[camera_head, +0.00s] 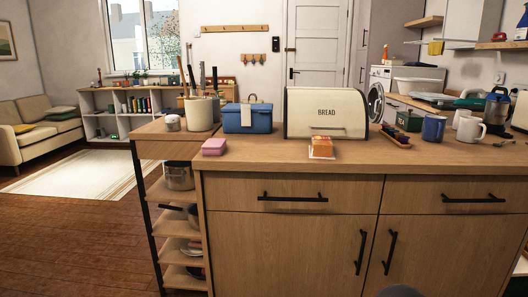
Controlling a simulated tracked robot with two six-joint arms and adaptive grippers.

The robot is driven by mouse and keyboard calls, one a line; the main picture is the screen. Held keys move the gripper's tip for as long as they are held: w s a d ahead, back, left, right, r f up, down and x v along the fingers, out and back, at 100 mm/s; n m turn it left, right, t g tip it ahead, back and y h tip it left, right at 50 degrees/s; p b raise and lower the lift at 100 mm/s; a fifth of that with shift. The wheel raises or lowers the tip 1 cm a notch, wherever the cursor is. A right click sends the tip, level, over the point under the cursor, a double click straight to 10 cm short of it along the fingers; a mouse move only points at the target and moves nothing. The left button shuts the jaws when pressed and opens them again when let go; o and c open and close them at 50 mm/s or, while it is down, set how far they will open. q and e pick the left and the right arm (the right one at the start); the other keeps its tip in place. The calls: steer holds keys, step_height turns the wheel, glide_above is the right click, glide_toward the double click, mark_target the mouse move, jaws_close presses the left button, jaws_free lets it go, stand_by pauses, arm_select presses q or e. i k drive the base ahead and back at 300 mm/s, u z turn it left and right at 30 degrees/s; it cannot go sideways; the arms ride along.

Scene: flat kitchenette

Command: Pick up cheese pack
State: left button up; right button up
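A small pack with an orange top and a white, red-marked front (321,148) stands on the wooden counter (260,170), near its front edge and just in front of the bread box. It looks like the cheese pack, but its label is too small to read. Neither of my grippers is in view.
A cream bread box (327,113) stands behind the pack. A pink box (214,147), a blue box (247,118) and a utensil crock (201,113) are to its left. A brush (396,136), a blue mug (433,128) and a white mug (470,131) are to its right.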

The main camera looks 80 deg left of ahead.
mark_target(321, 147)
steer(key=u, duration=0.25)
steer(key=i, duration=0.3)
steer(key=u, duration=1.9)
steer(key=k, duration=0.45)
steer(key=u, duration=1.15)
steer(key=i, duration=0.75)
steer(key=z, duration=1.55)
